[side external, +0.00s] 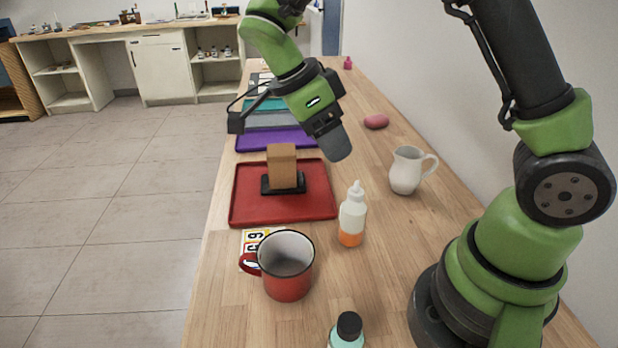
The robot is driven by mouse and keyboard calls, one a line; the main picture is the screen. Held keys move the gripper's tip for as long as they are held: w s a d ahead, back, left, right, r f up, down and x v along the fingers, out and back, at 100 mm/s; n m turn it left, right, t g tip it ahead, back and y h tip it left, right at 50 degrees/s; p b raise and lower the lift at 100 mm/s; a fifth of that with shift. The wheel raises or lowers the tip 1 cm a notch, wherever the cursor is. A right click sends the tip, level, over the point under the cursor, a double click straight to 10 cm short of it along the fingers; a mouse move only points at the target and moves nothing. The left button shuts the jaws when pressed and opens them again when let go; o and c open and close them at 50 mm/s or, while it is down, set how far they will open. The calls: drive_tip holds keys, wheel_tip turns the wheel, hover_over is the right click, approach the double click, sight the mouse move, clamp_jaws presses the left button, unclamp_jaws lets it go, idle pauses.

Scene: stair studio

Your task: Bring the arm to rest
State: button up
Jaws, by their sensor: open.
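My green arm reaches over the wooden table (385,240) from its base at the right. My gripper (341,150) hangs at the end of the arm, tilted down and to the right, above the table. It is open, though its fingertips are seen edge-on, and nothing shows between them. It is to the right of a brown block (282,166) on a black stand (269,185), apart from it. The stand sits on a red tray (245,208).
A white bottle with orange liquid (352,215), a white pitcher (406,172), a red mug (287,284) and a black-capped bottle (349,326) stand nearby. A pink oval object (376,121) lies behind. Purple (262,143) and other trays lie farther back. A wall borders the table's right side.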

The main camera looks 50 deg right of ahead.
drive_tip(key=s+a+r+n+t+y, duration=0.1)
drive_tip(key=s+r+n+t+y, duration=0.2)
drive_tip(key=n, duration=0.7)
drive_tip(key=s+a+r+n+t+y, duration=0.1)
drive_tip(key=s+r+n+t+y, duration=0.2)
drive_tip(key=s+r+n+t, duration=0.5)
drive_tip(key=shift+s+a+n, duration=0.35)
drive_tip(key=shift+s+n, duration=0.15)
drive_tip(key=shift+n, duration=0.6)
